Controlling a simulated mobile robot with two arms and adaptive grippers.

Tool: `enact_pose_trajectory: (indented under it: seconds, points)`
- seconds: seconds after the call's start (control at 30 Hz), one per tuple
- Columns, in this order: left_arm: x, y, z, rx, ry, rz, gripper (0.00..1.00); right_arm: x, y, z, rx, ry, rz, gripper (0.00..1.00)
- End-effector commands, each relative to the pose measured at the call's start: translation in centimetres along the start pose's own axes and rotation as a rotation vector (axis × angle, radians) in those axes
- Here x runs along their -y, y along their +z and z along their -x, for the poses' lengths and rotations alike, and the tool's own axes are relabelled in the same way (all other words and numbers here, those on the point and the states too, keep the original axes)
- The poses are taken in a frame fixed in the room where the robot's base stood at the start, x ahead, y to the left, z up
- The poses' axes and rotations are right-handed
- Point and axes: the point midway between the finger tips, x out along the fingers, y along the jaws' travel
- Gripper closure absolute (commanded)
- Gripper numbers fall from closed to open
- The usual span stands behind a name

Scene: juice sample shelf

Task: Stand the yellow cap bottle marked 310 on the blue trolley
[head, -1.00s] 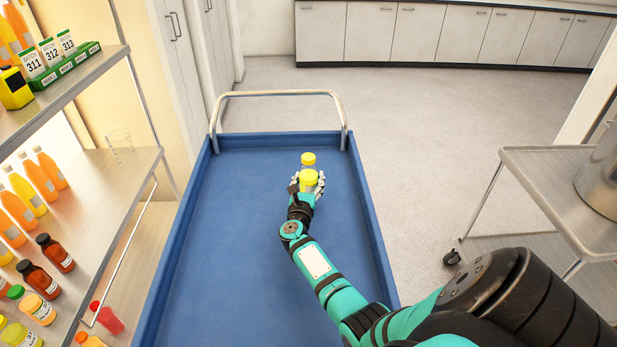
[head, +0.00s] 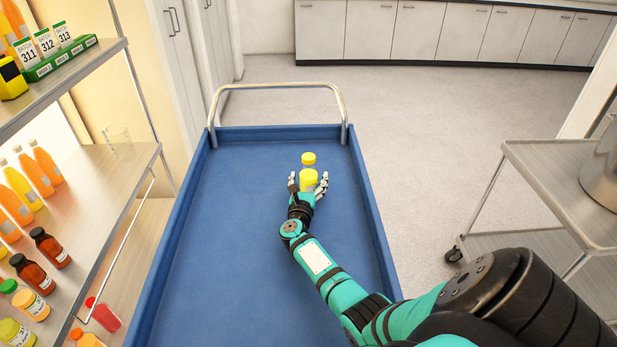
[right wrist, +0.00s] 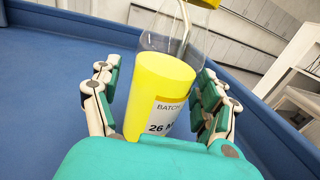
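A clear bottle with a yellow cap (head: 308,158) and yellow juice inside stands on the blue trolley (head: 240,220), towards its far end. The bottle (right wrist: 160,95) looks upright in the right wrist view. Its label shows "BATCH" and "26 M"; the number 310 cannot be read. My right gripper (head: 308,187) is open around the bottle's lower part, fingers spread on both sides. In the right wrist view a gap shows at the left fingers; contact at the right ones cannot be told. My left gripper is not in view.
A shelf rack (head: 100,190) with juice bottles stands at the left, its upper shelf holding batch cards 311, 312 and 313 in a green holder (head: 62,60). A metal cart (head: 560,190) with a pot is at the right. The trolley surface around the bottle is clear.

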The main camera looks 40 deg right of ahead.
Motion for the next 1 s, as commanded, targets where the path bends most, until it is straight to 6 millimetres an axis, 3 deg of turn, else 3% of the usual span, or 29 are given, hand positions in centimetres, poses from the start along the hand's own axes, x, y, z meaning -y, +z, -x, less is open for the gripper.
enact_pose_trajectory:
  seconds: [0.23, 0.37, 0.7, 1.0]
  points:
    - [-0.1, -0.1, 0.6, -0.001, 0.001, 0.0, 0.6, 0.0, 0.6, 0.0, 0.001, 0.0, 0.0, 0.23]
    - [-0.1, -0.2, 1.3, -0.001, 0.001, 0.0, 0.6, 0.0, 0.4, 2.0, -0.002, 0.001, 0.0, 0.23]
    - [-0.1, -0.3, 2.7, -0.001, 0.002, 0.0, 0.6, 0.0, 0.2, 9.2, -0.003, 0.0, -0.001, 0.23]
    - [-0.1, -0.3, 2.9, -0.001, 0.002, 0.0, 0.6, 0.0, 0.3, 12.0, 0.001, -0.001, 0.0, 0.23]
